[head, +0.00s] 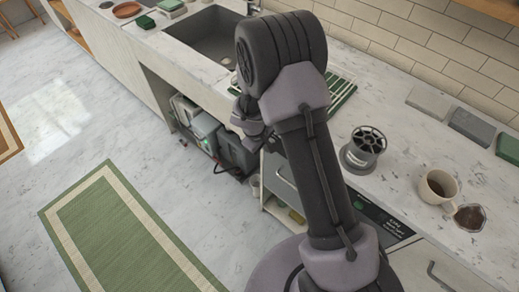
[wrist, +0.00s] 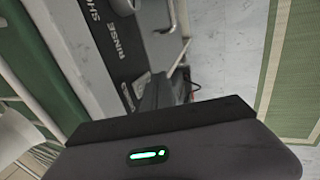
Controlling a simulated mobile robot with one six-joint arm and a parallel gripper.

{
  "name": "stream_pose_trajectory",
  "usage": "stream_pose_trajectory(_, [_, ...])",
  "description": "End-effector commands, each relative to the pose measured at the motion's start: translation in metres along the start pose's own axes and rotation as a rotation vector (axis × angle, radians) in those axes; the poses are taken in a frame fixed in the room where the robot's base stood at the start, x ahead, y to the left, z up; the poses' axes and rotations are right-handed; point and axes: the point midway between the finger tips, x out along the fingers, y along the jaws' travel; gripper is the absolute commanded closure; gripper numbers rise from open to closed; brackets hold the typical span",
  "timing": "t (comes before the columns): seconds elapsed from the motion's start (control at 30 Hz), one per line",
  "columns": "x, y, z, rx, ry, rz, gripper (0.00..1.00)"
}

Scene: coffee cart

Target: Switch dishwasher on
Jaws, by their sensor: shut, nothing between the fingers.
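The dishwasher's dark control panel (head: 378,213) shows in the head view at the counter's front edge, right of my arm, with small pale lettering and a green mark. My arm hides part of it. In the wrist view, the panel (wrist: 115,45) fills the upper left, with the word RINSE readable. My gripper (wrist: 165,88) is shut and empty, its dark fingers close beside the lower end of the panel. I cannot tell whether they touch it. In the head view, the wrist is left of my arm, below the counter edge, and the fingertips are hard to make out.
A fan-topped round device (head: 362,148) and a mug (head: 437,187) stand at right. Grey machines (head: 205,133) sit under the counter. A green rug (head: 125,240) lies on open floor.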

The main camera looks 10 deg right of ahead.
Motion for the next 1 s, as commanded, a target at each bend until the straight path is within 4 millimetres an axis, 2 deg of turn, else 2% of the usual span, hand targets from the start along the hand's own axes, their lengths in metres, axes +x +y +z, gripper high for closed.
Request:
stream_pose_trajectory(0.37, [0.002,0.005,0.0,-0.001,0.001,0.0,1.0])
stream_pose_trajectory(0.5, [0.011,0.009,0.0,0.001,0.0,0.001,1.0])
stream_pose_trajectory(1.0, [-0.006,0.014,0.0,-0.001,0.001,0.001,1.0])
